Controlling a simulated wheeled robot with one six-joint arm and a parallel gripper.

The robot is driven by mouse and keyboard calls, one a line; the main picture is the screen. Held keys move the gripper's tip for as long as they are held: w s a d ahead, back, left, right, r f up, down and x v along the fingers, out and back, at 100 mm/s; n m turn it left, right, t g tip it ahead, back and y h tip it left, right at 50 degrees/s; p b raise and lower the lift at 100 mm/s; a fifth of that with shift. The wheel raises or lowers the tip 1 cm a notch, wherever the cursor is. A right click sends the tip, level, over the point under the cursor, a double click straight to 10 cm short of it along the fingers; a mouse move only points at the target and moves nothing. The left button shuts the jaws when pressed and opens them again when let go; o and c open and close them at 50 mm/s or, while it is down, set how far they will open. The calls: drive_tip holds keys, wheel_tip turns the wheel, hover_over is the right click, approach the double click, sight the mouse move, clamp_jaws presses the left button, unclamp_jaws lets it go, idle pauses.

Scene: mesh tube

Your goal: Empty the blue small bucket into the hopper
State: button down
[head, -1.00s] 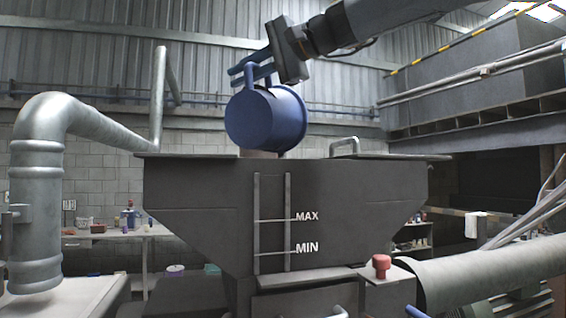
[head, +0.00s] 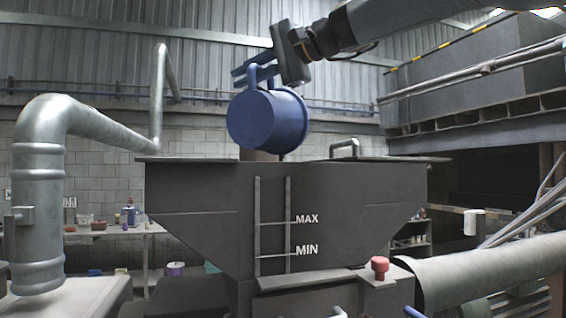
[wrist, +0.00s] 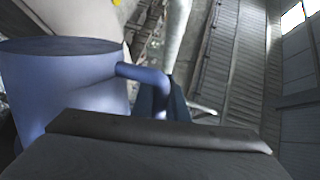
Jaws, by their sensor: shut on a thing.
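The blue small bucket (head: 264,120) hangs tilted on its side above the hopper (head: 220,200), with its closed base turned toward the head camera. My gripper (head: 258,74) is shut on the bucket's handle, above the bucket. In the wrist view the bucket (wrist: 65,85) fills the left side and its handle (wrist: 150,78) runs to my gripper (wrist: 165,105). A brownish column shows just below the bucket at the hopper's top edge; I cannot tell whether it is falling contents. The bucket's mouth and the hopper's inside are hidden.
A hopper lid handle (head: 345,147) stands up on the right part of the hopper top. A large grey pipe (head: 40,190) stands at the left. A red knob (head: 380,266) is on the hopper's lower front. Pipes and a beam run along the right.

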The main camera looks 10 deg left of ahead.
drive_tip(key=shift+w+d+r+m+p, duration=0.1)
drive_tip(key=shift+w+r+m+p, duration=0.2)
drive_tip(key=shift+w+p, duration=0.35)
drive_tip(key=shift+w+d+r+m+p, duration=0.15)
drive_tip(key=shift+w+r+m+p, duration=0.2)
drive_tip(key=shift+p, duration=0.35)
drive_tip(key=shift+w+d+r+m+p, duration=0.1)
drive_tip(key=shift+w+r+m+p, duration=0.15)
drive_tip(key=shift+w+p, duration=0.4)
drive_tip(key=shift+w+d+r+m+g, duration=0.2)
drive_tip(key=shift+w+m+g, duration=0.2)
drive_tip(key=shift+w, duration=0.35)
drive_tip(key=shift+w+d+r+m, duration=0.15)
drive_tip(key=shift+w+m, duration=0.15)
drive_tip(key=shift+w, duration=0.35)
drive_tip(key=shift+w+r, duration=0.1)
drive_tip(key=shift+w, duration=0.2)
drive_tip(key=shift+w+d+m, duration=0.15)
drive_tip(key=shift+w+m, duration=0.15)
idle(1.5)
